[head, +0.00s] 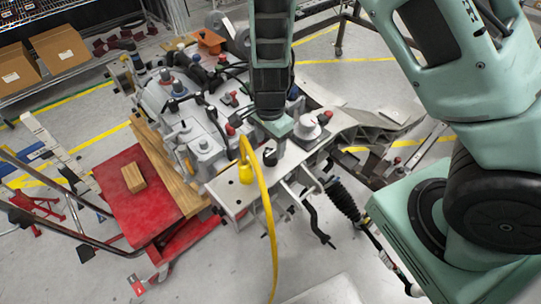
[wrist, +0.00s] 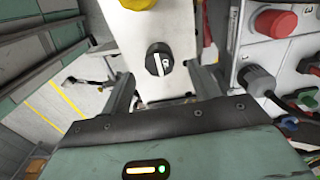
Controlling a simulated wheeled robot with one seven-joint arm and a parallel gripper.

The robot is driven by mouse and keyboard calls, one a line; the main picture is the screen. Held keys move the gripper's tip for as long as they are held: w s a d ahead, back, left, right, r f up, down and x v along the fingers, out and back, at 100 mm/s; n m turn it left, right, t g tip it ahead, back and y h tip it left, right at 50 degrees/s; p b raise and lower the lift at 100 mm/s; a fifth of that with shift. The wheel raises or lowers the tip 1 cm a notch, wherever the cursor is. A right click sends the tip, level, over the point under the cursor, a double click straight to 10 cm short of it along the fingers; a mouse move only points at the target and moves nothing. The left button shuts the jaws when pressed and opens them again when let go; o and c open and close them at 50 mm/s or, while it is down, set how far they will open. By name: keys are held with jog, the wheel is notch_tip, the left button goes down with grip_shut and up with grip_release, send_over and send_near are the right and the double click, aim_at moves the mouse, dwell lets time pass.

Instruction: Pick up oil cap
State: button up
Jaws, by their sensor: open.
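The oil cap (wrist: 158,60) is a round black cap with a white mark, set on a pale metal plate (wrist: 160,25). In the head view it looks to be the small dark cap (head: 270,157) near the front of the fixture. My gripper (wrist: 161,82) is open and empty in the wrist view, its two fingers apart on the left and right, with the cap centred between them further on. In the head view my gripper (head: 278,127) points down just above the cap; its fingertips are hard to make out. Whether a finger touches anything cannot be told.
A yellow plug with a hanging cable (head: 247,172) stands left of the cap. A white round part with a red top (head: 309,127) is close on the right. The grey engine block (head: 190,120) lies behind left. A red cart (head: 140,205) holds a wooden block (head: 133,177).

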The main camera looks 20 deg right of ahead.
aim_at(271, 153)
notch_tip(271, 153, down, 5)
jog(key=shift+d+p, duration=0.1)
jog(key=shift+p, duration=0.25)
jog(key=c, duration=1.2)
